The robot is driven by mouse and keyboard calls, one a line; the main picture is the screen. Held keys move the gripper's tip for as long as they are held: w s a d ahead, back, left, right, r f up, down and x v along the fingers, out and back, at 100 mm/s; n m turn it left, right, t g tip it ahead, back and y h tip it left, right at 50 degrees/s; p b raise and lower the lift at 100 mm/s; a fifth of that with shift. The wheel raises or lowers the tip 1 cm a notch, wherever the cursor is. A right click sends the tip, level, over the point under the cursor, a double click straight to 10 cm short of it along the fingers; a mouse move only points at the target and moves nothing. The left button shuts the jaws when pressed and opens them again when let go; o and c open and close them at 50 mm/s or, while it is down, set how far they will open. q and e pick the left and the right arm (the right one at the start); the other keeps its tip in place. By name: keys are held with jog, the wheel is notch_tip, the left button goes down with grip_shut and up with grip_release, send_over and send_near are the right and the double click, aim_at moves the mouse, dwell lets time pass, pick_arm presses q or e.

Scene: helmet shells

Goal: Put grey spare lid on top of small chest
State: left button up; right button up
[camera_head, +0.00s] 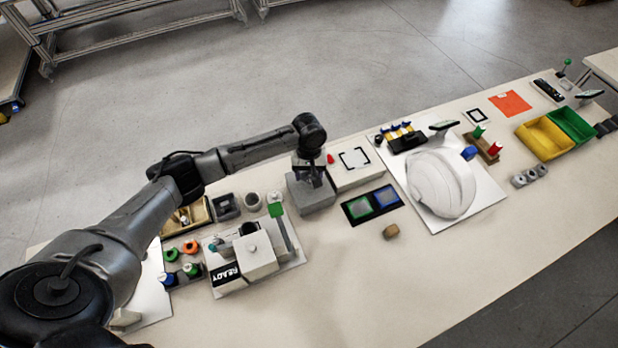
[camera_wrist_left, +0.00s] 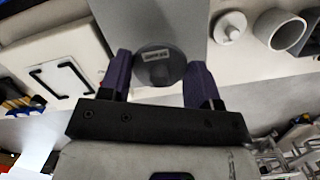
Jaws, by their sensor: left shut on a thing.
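My left gripper (camera_head: 312,178) points down over a grey box (camera_head: 309,197), which appears to be the small chest. In the left wrist view the two dark purple fingers of my left gripper (camera_wrist_left: 160,68) are shut on a round grey lid (camera_wrist_left: 158,62) with a small printed label. Behind the lid lies the flat grey top (camera_wrist_left: 180,20) of the box. I cannot tell whether the lid touches this top. My right gripper is in neither view.
A pale box (camera_head: 353,167) with black corner marks stands right beside the grey box. A grey cup (camera_head: 252,201) and a white fixture (camera_head: 255,262) are to its left. Blue and green pads (camera_head: 371,204) lie in front right. The front table is mostly clear.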

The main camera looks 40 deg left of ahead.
aim_at(309, 178)
pick_arm(q)
notch_tip(309, 178, down, 3)
jog(key=shift+r, duration=0.2)
jog(key=shift+f, duration=0.3)
jog(key=o, duration=0.9)
jog(key=shift+f, duration=0.1)
jog(key=shift+r, duration=0.3)
notch_tip(309, 178, up, 12)
jog(key=w+p, duration=0.1)
jog(key=shift+a+f, duration=0.2)
jog(key=shift+a, duration=0.25)
